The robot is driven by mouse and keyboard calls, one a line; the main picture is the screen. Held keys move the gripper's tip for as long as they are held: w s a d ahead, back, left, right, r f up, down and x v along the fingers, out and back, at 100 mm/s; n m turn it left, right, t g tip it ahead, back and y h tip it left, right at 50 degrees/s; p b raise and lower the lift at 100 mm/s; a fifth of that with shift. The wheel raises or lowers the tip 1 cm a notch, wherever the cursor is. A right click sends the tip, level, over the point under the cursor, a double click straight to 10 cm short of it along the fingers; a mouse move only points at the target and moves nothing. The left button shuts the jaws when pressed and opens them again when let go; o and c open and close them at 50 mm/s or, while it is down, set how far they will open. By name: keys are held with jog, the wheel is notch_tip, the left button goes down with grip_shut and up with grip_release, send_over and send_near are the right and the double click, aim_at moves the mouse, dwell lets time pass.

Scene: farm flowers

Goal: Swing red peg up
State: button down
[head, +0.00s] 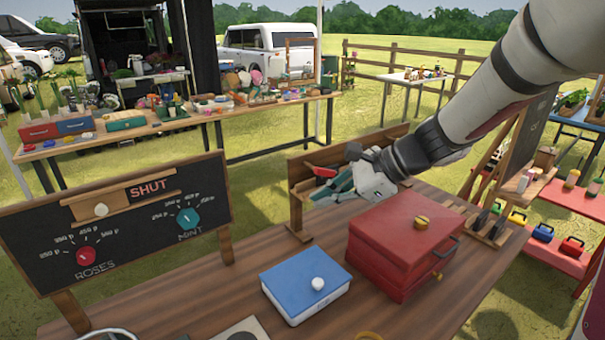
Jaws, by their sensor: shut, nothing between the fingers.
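A small red piece (325,172), which looks like the red peg, shows at a wooden stand (298,212) at the back of the table. It points left and lies nearly level, tilted slightly. My gripper (335,194) reaches in from the upper right, close beside and just below the red piece. Its fingers look shut, with nothing seen between them. Whether they touch the peg I cannot tell. My gripper and wrist hide part of the stand and the peg's right end.
A red box (395,262) with a yellow knob stands right of centre, below my forearm. A blue-lidded box (305,282) with a white knob is to its left. A blackboard (125,225) with a red and a teal dial stands at left. Bare table lies between board and blue box.

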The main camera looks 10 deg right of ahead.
aim_at(325, 172)
jog(key=w+d+f+m+t, duration=0.3)
jog(key=w+d+f+m, duration=0.1)
jog(key=w+d+m, duration=0.2)
jog(key=w+d+f+m+t, duration=0.4)
jog(key=w+d+m, duration=0.3)
jog(key=w+m, duration=0.2)
jog(key=shift+w+d+f+m, duration=0.25)
jog(key=shift+w+f+m, duration=0.1)
jog(key=shift+f, duration=0.1)
jog(key=x, duration=1)
jog(key=shift+w, duration=0.2)
jog(key=shift+s+d+b, duration=0.1)
jog(key=shift+b, duration=0.25)
